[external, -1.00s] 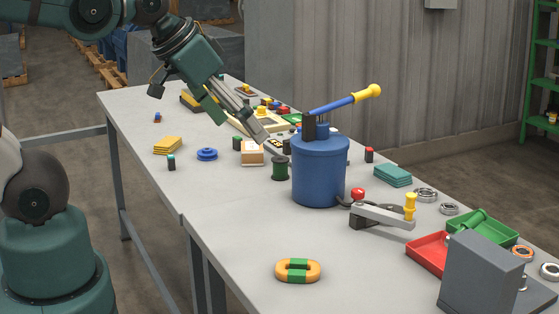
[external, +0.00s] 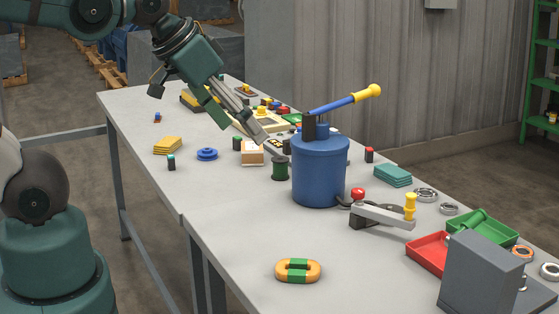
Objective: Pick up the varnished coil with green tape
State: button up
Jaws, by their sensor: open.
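The varnished coil with green tape (external: 313,271) lies flat near the front edge of the grey table. It is an amber oval ring with green bands across its middle. My gripper (external: 262,136) is open above the far middle of the table, behind and left of the blue pot. It is well apart from the coil, up and to the left of it in the picture. Its fingers point down and to the right, and I see nothing held between them.
A blue pot (external: 319,172) with a yellow-tipped lever stands between my gripper and the coil. A lever clamp (external: 383,217), a red tray (external: 428,253) and a grey box (external: 483,274) stand to the right. The table around the coil is clear.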

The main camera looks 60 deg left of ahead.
dwell(0.3)
jog(key=n+g+b, duration=0.2)
jog(key=n+g, duration=0.5)
jog(key=n, duration=0.4)
send_over(298, 271)
jog(key=a, duration=0.2)
notch_tip(298, 271, down, 22)
jog(key=shift+w+d, duration=0.25)
jog(key=shift+w, duration=0.15)
jog(key=shift+f, duration=0.1)
jog(key=shift+f, duration=1.3)
jog(key=shift+f, duration=0.15)
